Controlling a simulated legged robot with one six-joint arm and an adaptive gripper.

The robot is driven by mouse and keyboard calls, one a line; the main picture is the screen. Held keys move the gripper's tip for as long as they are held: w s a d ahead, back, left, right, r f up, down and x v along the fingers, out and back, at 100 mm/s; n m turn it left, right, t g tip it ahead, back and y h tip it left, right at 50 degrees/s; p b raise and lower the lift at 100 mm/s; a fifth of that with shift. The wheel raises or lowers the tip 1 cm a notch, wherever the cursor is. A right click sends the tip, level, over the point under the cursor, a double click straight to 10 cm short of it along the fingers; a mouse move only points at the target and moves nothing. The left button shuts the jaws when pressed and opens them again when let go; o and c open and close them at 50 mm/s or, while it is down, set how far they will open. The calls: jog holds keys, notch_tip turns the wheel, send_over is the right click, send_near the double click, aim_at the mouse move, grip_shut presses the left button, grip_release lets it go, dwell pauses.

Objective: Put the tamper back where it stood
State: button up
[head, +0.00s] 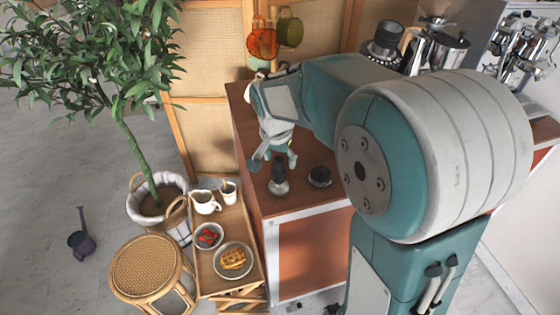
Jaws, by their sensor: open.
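The tamper (279,186), with a silvery base and a dark upright handle, stands on the brown cart top near its front left corner. My gripper (274,163) points down just above it, with its teal fingers spread. The fingertips are around or slightly above the handle's top; I cannot tell which, nor whether they touch it. The gripper partly hides the upper handle.
A round black piece (320,176) sits just right of the tamper. The cart top (300,205) is clear in front. A grinder (440,48) and espresso machine (525,45) stand at the back right. A low wooden tray table (215,275) with dishes stands left.

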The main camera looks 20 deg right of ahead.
aim_at(276, 175)
notch_tip(276, 175, up, 10)
jog(key=s+a, duration=0.1)
jog(key=s+d+f+n+t+y, duration=0.1)
jog(key=s+n+t, duration=0.3)
jog(key=s, duration=1.5)
jog(key=n, duration=0.4)
jog(key=shift+s+n, duration=0.3)
jog(key=shift+s, duration=0.05)
jog(key=shift+d, duration=0.1)
